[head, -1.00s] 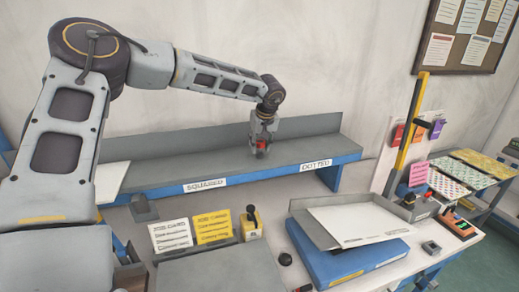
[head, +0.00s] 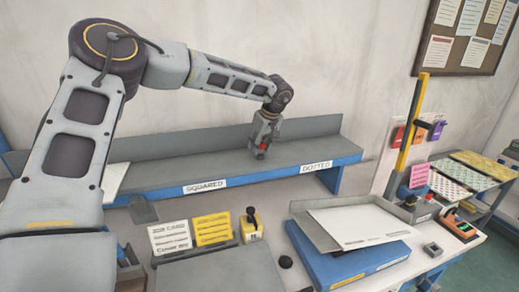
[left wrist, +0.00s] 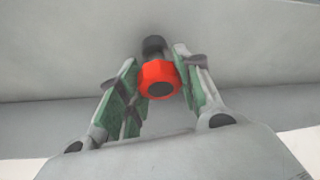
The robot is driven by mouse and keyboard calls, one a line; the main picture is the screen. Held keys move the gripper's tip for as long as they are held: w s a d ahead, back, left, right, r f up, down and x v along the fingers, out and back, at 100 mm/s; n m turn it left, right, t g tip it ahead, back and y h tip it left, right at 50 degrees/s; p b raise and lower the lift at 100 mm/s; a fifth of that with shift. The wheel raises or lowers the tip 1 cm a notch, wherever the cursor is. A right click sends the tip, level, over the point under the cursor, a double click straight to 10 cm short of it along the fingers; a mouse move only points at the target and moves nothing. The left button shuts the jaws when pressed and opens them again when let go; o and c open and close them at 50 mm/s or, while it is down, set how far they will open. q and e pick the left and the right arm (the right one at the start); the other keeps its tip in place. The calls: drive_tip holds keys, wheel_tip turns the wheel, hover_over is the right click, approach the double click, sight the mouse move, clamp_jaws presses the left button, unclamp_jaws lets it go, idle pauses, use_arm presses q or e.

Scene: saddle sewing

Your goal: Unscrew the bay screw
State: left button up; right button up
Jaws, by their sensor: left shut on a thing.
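A red, many-sided knob-like piece with a dark end (left wrist: 159,82) sits between the green-padded fingers of my left gripper (left wrist: 158,92) in the left wrist view. It looks like the bay screw, but I cannot be sure. In the head view the red piece (head: 262,148) shows small, at the lower end of my left gripper (head: 263,146). The gripper points down over the grey shelf (head: 215,172), near its middle, and is shut on the piece. I cannot tell whether the piece touches the shelf. My right gripper is not in view.
The shelf front carries the labels SQUARED (head: 205,187) and DOTTED (head: 316,167). The shelf beside the gripper is clear.

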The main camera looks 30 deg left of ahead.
use_arm(q)
drive_tip(key=shift+n, duration=0.3)
drive_tip(key=shift+n+g+y+p, duration=0.35)
drive_tip(key=shift+n+g, duration=0.25)
drive_tip(key=shift+n, duration=0.8)
drive_tip(key=shift+n+g+p, duration=0.6)
drive_tip(key=shift+n+p, duration=0.25)
drive_tip(key=shift+n, duration=0.75)
drive_tip(key=shift+s+n, duration=0.1)
drive_tip(key=shift+n, duration=0.2)
drive_tip(key=shift+n+g+p, duration=0.6)
drive_tip(key=shift+n+p, duration=0.3)
drive_tip(key=shift+n, duration=0.2)
